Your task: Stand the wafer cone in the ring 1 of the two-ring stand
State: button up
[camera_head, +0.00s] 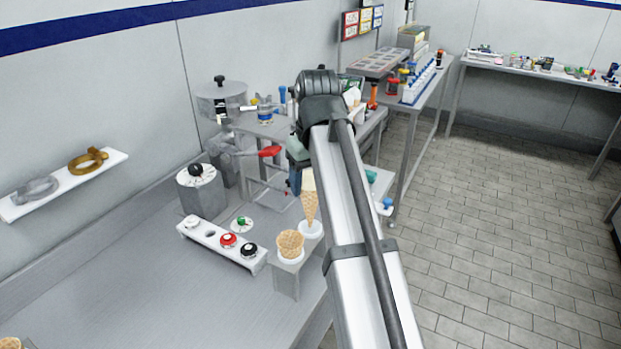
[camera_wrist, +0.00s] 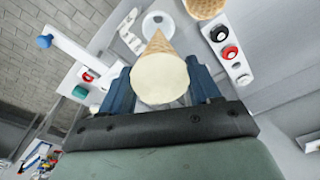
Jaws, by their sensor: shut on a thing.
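The wafer cone (camera_head: 309,208), tan with a pale cream top, is upright with its tip down in the head view. My gripper (camera_head: 296,180) is shut on it; in the wrist view the blue fingers of my gripper (camera_wrist: 161,86) flank the cone (camera_wrist: 160,78). The two-ring stand (camera_head: 287,279) is below, at the counter's right edge. The cone's tip is at its rear white ring (camera_head: 311,231); I cannot tell whether it is inside or just above. The ring also shows in the wrist view (camera_wrist: 155,19). A wider waffle cone (camera_head: 290,242) sits in the front ring.
A white rack (camera_head: 205,237) with red, black and white round pieces stands left of the stand. A grey cylinder (camera_head: 202,195) and a red-handled device (camera_head: 268,152) are behind.

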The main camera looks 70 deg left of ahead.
aim_at(310, 212)
jog(key=shift+f, duration=4.65)
jog(key=o, duration=0.8)
jog(key=shift+r, duration=0.1)
jog(key=r, duration=0.4)
jog(key=d+r, duration=0.1)
jog(key=r, duration=0.8)
jog(key=shift+w+d+r, duration=0.2)
jog(key=shift+d+r, duration=0.05)
jog(key=shift+d, duration=0.05)
